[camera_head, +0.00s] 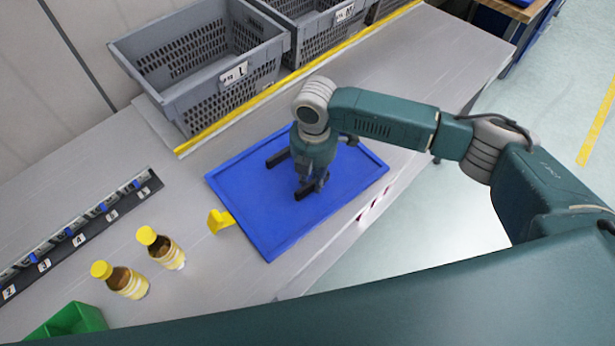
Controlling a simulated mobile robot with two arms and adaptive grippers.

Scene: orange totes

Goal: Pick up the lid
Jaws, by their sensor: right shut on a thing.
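The lid (270,225) looks like a flat blue rectangular panel with a raised rim. It lies on the grey worktop in the middle of the view, turned at an angle. My right gripper (304,183) reaches in from the right and points down over the lid's middle. It is shut on the lid, though its wrist hides most of the place where it grips. Dark parts show beside the fingers, and I cannot tell what each one is. My left gripper is not in view.
A yellow piece (220,220) touches or sits close to the lid's left edge. Two yellow-capped bottles (167,254) (127,284) stand to the left, near a numbered rack (75,238) and a green bin (68,321). Grey crates (205,95) stand behind a yellow strip (250,105).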

